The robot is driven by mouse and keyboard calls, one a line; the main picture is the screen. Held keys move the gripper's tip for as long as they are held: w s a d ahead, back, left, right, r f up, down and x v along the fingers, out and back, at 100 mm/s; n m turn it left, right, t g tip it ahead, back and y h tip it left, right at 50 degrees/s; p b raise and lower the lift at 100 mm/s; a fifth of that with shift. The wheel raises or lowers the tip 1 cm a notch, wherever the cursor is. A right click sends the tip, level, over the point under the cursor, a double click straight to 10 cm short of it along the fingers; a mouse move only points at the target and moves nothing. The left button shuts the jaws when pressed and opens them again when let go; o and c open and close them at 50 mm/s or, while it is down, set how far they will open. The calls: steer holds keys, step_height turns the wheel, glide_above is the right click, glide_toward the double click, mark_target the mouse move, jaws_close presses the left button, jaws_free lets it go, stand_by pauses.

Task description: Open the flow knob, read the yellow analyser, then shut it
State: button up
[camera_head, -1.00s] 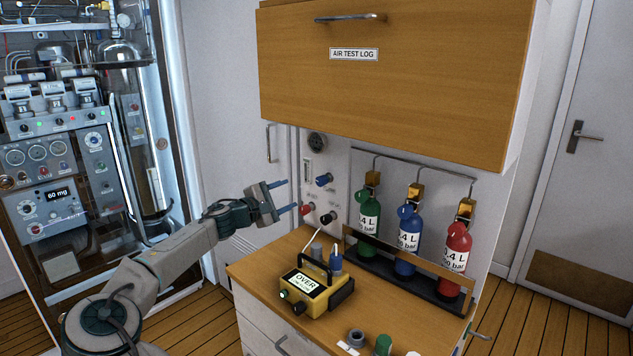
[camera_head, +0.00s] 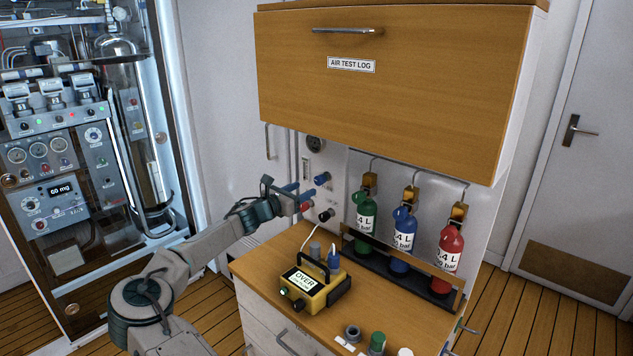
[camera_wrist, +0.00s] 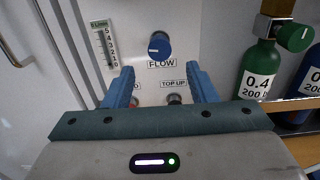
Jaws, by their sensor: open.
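The blue flow knob (camera_wrist: 159,46) sits on the white panel above a "FLOW" label in the wrist view. In the head view the flow knob (camera_head: 322,178) is just right of my gripper (camera_head: 301,191). My gripper (camera_wrist: 162,82) is open and empty. Its two blue fingers point at the panel, below the flow knob and apart from it in the picture. A flow gauge (camera_wrist: 104,45) with a 0 to 5 scale is left of the knob. The yellow analyser (camera_head: 318,300) stands on the wooden counter; its screen reads "OVER", with a smaller line too small to read.
A red knob (camera_head: 305,206) and a black knob (camera_head: 327,215) are below the flow knob; fingers partly cover their labels in the wrist view. Green (camera_head: 366,212), blue (camera_head: 403,230) and red (camera_head: 450,248) cylinders stand to the right. A wooden cabinet (camera_head: 400,95) overhangs the panel.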

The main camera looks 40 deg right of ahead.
mark_target(318, 182)
steer(key=d, duration=0.5)
steer(key=d+p, duration=0.1)
steer(key=d, duration=0.1)
steer(key=shift+w+d, duration=0.2)
steer(key=shift+w, duration=0.1)
steer(key=c, duration=1)
